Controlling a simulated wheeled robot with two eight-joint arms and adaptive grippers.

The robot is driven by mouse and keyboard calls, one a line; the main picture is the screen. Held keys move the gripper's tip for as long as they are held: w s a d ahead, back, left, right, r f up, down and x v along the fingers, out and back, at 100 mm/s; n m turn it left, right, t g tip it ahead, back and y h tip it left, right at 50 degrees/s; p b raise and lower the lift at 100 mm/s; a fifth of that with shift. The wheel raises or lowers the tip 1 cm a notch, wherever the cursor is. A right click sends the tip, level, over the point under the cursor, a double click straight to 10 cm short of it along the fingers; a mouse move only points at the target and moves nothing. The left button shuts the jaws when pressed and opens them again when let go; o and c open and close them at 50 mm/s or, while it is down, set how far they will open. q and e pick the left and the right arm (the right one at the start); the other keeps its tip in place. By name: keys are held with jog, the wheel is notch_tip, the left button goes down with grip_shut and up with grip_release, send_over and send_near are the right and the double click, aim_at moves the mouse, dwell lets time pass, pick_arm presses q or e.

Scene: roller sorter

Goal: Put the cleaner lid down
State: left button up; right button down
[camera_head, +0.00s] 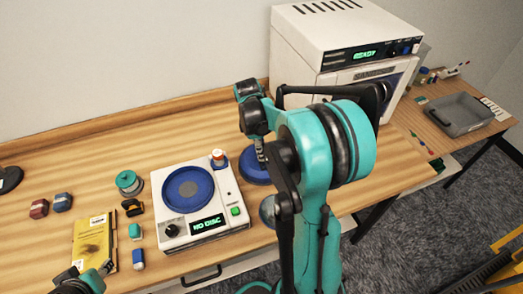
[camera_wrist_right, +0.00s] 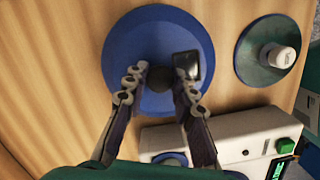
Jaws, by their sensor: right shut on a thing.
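The cleaner lid (camera_wrist_right: 125,50) is a round blue disc with a dark knob (camera_wrist_right: 187,68). In the head view the lid (camera_head: 252,172) is low over the wooden table, right of the white cleaner (camera_head: 160,190), and partly hidden by my right arm. My right gripper (camera_wrist_right: 162,85) is shut on the lid, its fingers either side of the knob; it also shows in the head view (camera_head: 261,155). I cannot tell whether the lid touches the table. The cleaner shows a blue round platter (camera_head: 187,188) and "NO DISC". My left gripper (camera_head: 85,282) is at the bottom left, partly cut off.
A round teal-rimmed piece with a white knob (camera_wrist_right: 270,60) lies near the lid. A spool (camera_head: 129,182), a yellow packet (camera_head: 92,245) and small blocks (camera_head: 62,202) lie left of the cleaner. A white machine reading "READY" (camera_head: 340,35) stands behind.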

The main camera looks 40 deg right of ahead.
aim_at(257, 157)
jog(key=c, duration=1.2)
grip_release()
jog(key=shift+f, duration=0.15)
jog(key=shift+r, duration=0.3)
notch_tip(257, 157, up, 11)
jog(key=w+a+p, duration=0.1)
jog(key=p, duration=0.3)
jog(key=s+a+m+t, duration=0.2)
jog(key=s+a+m, duration=0.1)
jog(key=a, duration=0.3)
jog(key=s+a+m+t+y, duration=0.1)
jog(key=s+a+m+t, duration=0.2)
jog(key=a, duration=0.3)
jog(key=s+a+m+t, duration=0.3)
jog(key=s+a+m, duration=0.1)
jog(key=a, duration=0.3)
jog(key=shift+s, duration=0.45)
jog(key=shift+f, duration=0.15)
